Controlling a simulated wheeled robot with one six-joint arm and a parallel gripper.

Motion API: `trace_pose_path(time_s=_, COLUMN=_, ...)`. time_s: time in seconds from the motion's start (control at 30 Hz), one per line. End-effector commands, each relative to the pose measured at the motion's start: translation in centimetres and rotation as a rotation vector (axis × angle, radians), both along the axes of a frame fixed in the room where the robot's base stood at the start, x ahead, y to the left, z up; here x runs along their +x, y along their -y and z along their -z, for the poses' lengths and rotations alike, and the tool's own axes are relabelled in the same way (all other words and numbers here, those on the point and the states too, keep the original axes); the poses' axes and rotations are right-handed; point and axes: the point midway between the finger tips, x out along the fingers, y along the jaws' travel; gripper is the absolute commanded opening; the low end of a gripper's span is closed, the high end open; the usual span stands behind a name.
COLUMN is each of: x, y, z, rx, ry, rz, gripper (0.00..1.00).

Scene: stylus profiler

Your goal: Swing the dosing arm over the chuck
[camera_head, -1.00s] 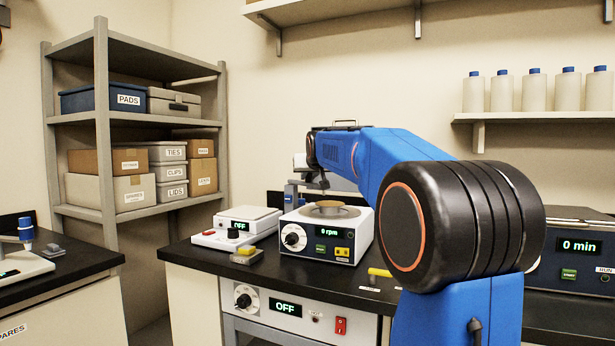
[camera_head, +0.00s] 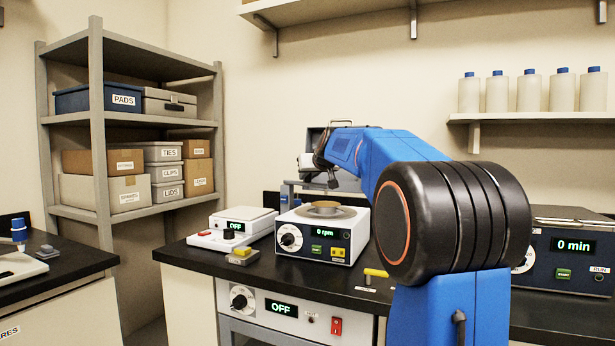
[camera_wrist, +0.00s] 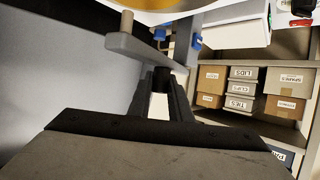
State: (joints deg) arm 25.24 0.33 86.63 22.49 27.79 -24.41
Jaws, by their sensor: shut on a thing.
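The spin coater (camera_head: 350,246) is a white box with a dark front reading 0 rpm. Its round, tan chuck (camera_head: 325,211) sits on top; a yellowish edge of the chuck area (camera_wrist: 165,3) shows at the top of the wrist view. The dosing arm (camera_wrist: 135,48) is a grey bar with a short peg at one end. In the head view it shows partly at the coater's left rear (camera_head: 292,184). My gripper (camera_wrist: 165,88) is shut on the dosing arm's dark knob (camera_wrist: 163,76).
A white hotplate (camera_head: 242,219) and a red-buttoned box (camera_head: 212,241) stand left of the coater. A yellow-topped block (camera_head: 242,255) and a yellow-handled tool (camera_head: 374,273) lie in front. A dark unit reading 0 min (camera_head: 555,262) stands right. Shelving (camera_head: 96,130) rises behind left.

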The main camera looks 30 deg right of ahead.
Motion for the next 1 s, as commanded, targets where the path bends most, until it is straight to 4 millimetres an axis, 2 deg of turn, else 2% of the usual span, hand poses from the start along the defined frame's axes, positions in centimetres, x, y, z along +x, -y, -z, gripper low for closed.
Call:
trace_pose_path(time_s=0.33, x=0.0, y=0.2, z=0.1, rx=-0.002, ry=0.0, rz=0.001, gripper=0.0)
trace_pose_path(time_s=0.37, x=0.0, y=0.2, z=0.1, rx=-0.002, ry=0.0, rz=0.001, gripper=0.2)
trace_pose_path(time_s=0.43, x=0.0, y=0.2, z=0.1, rx=-0.002, ry=0.0, rz=0.001, gripper=0.37)
trace_pose_path(time_s=0.77, x=-0.1, y=0.1, z=0.0, rx=-0.001, ry=0.0, rz=0.001, gripper=0.37)
trace_pose_path(time_s=0.87, x=-0.7, y=-0.1, z=-0.3, rx=-0.001, ry=0.001, rz=0.001, gripper=0.37)
trace_pose_path(time_s=1.0, x=-2.5, y=-0.5, z=-1.1, rx=-0.001, ry=0.002, rz=0.002, gripper=0.37)
